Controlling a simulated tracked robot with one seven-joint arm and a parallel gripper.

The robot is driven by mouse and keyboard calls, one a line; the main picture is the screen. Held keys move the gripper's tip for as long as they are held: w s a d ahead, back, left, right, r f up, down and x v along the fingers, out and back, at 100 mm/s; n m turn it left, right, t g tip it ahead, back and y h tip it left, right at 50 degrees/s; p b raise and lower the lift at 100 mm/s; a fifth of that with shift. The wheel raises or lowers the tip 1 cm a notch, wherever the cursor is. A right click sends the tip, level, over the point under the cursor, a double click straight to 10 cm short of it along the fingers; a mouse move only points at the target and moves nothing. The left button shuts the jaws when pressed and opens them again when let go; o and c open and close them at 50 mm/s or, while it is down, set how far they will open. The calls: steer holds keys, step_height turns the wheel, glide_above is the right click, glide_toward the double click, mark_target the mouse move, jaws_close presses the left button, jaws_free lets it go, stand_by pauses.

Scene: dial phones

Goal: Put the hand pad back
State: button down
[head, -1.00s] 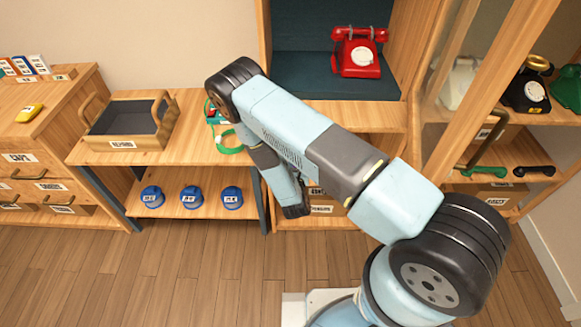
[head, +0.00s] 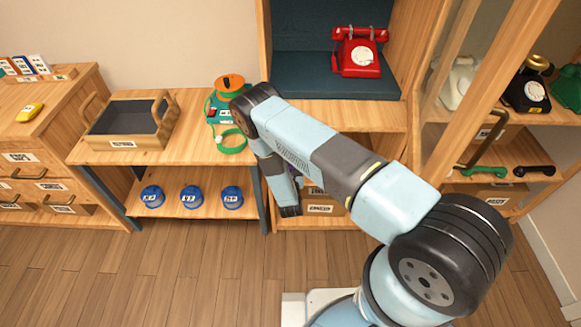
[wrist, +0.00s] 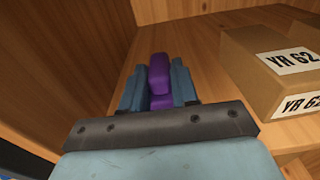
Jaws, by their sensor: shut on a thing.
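A purple block (wrist: 159,75), which looks like the hand pad, is between the two blue-grey fingers of my gripper (wrist: 157,82) in the wrist view. My gripper is shut on it, and its lower part is partly hidden by the gripper. My gripper is inside a wooden shelf compartment (wrist: 195,50), left of a cardboard box (wrist: 268,70) labelled YR 62. In the head view my arm reaches down into the lower shelf below the red phone, and it hides most of the gripper.
The red phone (head: 358,55) stands in a dark-lined booth above. An orange reel with a green device (head: 222,112) and an open tray (head: 125,123) sit on the bench. Blue tins (head: 192,197) stand below. Bare shelf board shows left of the cardboard box.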

steer(key=c, duration=0.9)
jaws_free()
steer(key=shift+o, duration=0.2)
steer(key=s, duration=1.2)
steer(key=shift+r, duration=0.4)
